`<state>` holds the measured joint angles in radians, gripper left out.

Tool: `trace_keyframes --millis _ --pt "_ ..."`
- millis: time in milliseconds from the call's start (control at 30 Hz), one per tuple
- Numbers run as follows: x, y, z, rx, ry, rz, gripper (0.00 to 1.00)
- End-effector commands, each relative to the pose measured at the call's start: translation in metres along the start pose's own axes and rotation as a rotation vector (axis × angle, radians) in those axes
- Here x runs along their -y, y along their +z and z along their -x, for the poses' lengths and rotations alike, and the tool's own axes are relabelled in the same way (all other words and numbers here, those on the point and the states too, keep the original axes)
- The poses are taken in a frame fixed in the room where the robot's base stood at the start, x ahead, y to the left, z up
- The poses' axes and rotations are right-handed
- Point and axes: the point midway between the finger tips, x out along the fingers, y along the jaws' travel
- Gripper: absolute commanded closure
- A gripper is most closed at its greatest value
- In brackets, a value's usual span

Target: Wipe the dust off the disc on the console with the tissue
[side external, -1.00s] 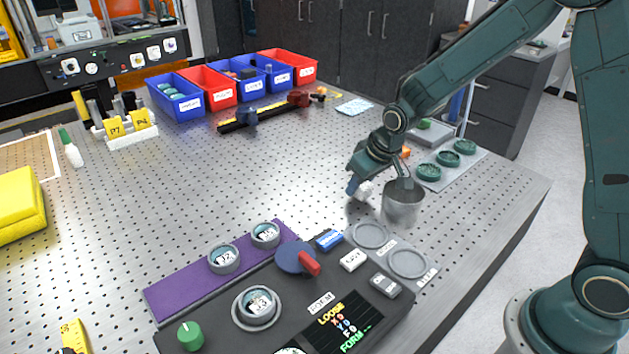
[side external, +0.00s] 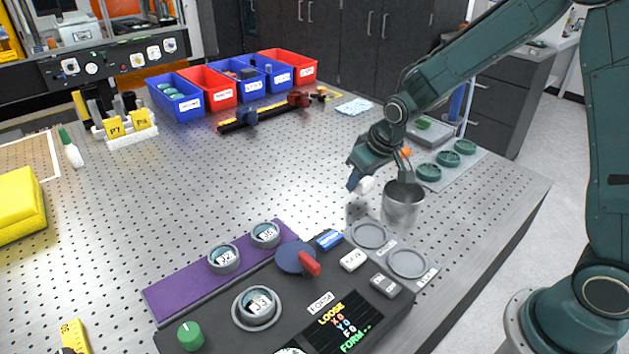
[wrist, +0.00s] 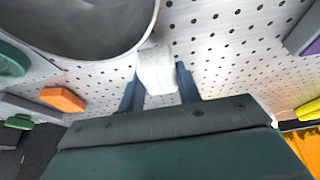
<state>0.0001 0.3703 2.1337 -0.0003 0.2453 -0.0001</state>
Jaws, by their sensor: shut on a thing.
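A white tissue (wrist: 157,72) sits between the blue fingers of my gripper (wrist: 160,88) in the wrist view. In the side external view my gripper (side external: 360,183) is shut on the tissue (side external: 366,185), above the perforated table and just left of a metal cup (side external: 403,206). The cup (wrist: 75,25) fills the upper left of the wrist view. The disc (side external: 258,304) lies in a round grey holder on the dark console (side external: 226,327), well to the left of and nearer the camera than my gripper. Any dust on it is too small to make out.
A grey plate with two round recesses (side external: 408,263) lies between cup and console. Two ringed discs (side external: 224,259) sit on a purple mat (side external: 180,293). A blue knob with a red handle (side external: 295,258) rises from the console. The table's middle left is clear.

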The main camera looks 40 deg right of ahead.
Motion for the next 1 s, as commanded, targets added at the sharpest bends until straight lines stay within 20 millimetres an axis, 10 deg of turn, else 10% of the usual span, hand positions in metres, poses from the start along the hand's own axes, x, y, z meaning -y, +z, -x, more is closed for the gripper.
trace_keyframes --millis 700,1000 --pt "0.0 -0.058 0.14 -0.004 0.0 0.0 0.85" --pt "0.034 -0.068 0.156 0.007 -0.052 0.119 0.85"
